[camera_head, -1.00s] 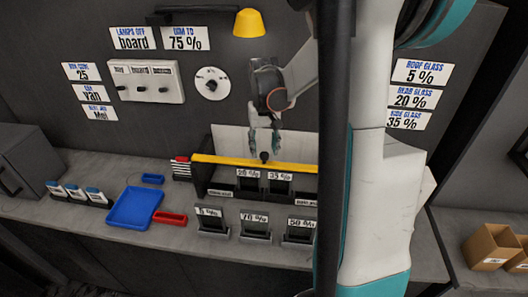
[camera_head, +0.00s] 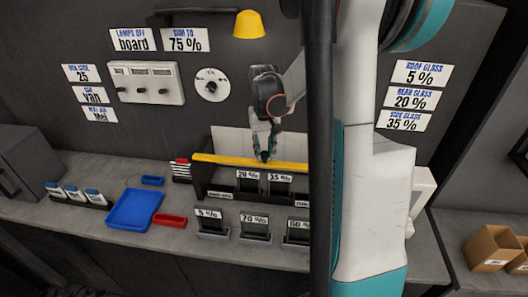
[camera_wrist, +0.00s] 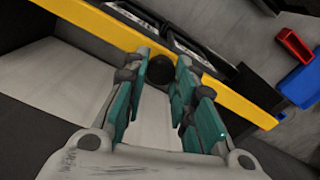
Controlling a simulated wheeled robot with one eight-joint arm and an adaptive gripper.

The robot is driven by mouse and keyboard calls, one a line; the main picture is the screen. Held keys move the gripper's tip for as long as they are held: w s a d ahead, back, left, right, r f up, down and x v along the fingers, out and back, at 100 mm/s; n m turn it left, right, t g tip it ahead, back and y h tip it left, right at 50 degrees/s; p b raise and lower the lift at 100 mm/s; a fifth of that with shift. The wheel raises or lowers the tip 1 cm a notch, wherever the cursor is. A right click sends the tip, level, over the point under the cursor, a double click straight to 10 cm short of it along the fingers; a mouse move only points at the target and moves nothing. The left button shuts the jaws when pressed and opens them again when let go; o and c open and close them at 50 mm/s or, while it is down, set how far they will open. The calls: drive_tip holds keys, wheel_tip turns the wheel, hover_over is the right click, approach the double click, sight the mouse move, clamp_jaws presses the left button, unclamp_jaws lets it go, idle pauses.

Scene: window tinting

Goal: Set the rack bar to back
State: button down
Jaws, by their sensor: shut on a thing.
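The rack bar (camera_head: 222,159) is a long yellow bar running across the top of the dark sample rack (camera_head: 199,182), with a black round knob (camera_head: 265,156) near its middle. My gripper (camera_head: 264,151) comes down from above and is shut on the knob. In the wrist view the teal-padded fingers (camera_wrist: 160,68) stand on both sides of the black knob (camera_wrist: 158,73), and the yellow bar (camera_wrist: 235,102) runs diagonally behind it. Labelled film cards stand in the rack, 20 % (camera_head: 249,175) and 35 % (camera_head: 279,178). My arm and a dark post hide the rack's right end.
A pale panel (camera_head: 232,137) stands behind the bar. In front are card stands (camera_head: 255,225), a blue tray (camera_head: 135,208) and a red tray (camera_head: 170,220). A switch box (camera_head: 147,83), a dial (camera_head: 211,85) and a yellow lamp (camera_head: 249,24) are on the wall.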

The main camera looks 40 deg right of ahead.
drive_tip(key=w+d, duration=0.5)
drive_tip(key=shift+w+d, duration=0.1)
drive_tip(key=shift+d, duration=0.3)
drive_tip(key=c, duration=1.7)
unclamp_jaws()
drive_tip(key=shift+r, duration=0.1)
drive_tip(key=o, duration=0.4)
drive_tip(key=shift+w+d, duration=0.1)
drive_tip(key=shift+d, duration=0.05)
